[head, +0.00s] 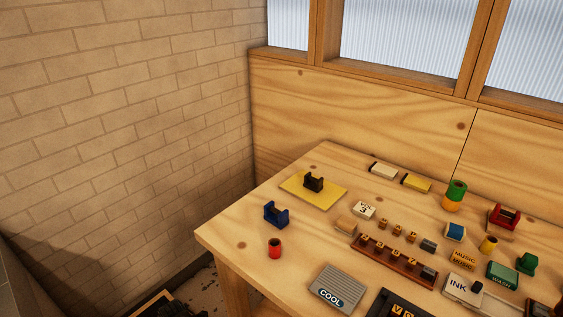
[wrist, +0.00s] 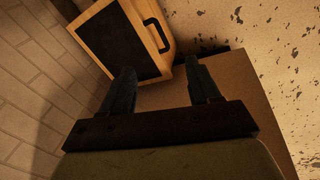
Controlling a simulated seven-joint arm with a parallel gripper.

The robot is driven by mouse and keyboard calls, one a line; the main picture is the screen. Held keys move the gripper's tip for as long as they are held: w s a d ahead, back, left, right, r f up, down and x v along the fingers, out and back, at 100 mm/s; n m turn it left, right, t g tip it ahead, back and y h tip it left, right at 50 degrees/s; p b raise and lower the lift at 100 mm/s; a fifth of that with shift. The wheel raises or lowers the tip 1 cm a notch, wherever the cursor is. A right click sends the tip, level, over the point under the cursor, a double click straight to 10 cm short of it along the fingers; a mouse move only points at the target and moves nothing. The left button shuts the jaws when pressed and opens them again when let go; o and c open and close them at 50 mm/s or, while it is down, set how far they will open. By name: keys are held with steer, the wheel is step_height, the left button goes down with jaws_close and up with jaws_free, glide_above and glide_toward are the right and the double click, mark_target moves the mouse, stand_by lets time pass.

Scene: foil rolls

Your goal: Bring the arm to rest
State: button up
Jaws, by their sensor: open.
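My gripper (wrist: 160,80) shows in the wrist view with its two dark fingers spread apart and nothing between them. It points down towards the floor, beside a wooden box with a black panel and a dark handle (wrist: 150,28).
A yellow mat (head: 330,198) bears a black holder (head: 314,182). A blue holder (head: 276,213) and a red cylinder (head: 274,249) stand near the left edge. Blocks and a brown rack (head: 394,261) crowd the right. A brick wall (head: 130,120) rises on the left.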

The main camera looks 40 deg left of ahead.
steer(key=w+f+n+t+y, duration=0.35)
steer(key=f+n+y, duration=0.3)
steer(key=f, duration=0.65)
steer(key=w+d+f+m+t+h, duration=0.1)
steer(key=w+d+m+h, duration=0.15)
steer(key=w+d, duration=0.6)
steer(key=w+d+f+m+t+h, duration=0.15)
steer(key=w+d+m, duration=0.25)
steer(key=w+d, duration=0.4)
steer(key=w+d+f+m+g+h, duration=0.15)
steer(key=w+d+m, duration=0.3)
steer(key=d, duration=0.55)
steer(key=w+d+f+m+h, duration=0.1)
steer(key=w+d+m+h, duration=0.25)
steer(key=w+d, duration=0.4)
steer(key=s+d+m+g+h, duration=0.2)
steer(key=d+m, duration=0.4)
steer(key=d, duration=0.7)
steer(key=s+d+m+g+h, duration=0.15)
steer(key=d+m, duration=0.35)
steer(key=d, duration=0.8)
steer(key=s+d+r+m+g+y, duration=0.1)
steer(key=s+d+r+m+g, duration=0.2)
steer(key=s+d+m, duration=0.3)
steer(key=s+d+r+m+g+y, duration=0.2)
steer(key=s+d+r+m+g, duration=0.1)
steer(key=s+d+m, duration=0.4)
steer(key=s+d+g, duration=0.1)
steer(key=s+d, duration=0.1)
steer(key=shift+s+d, duration=0.3)
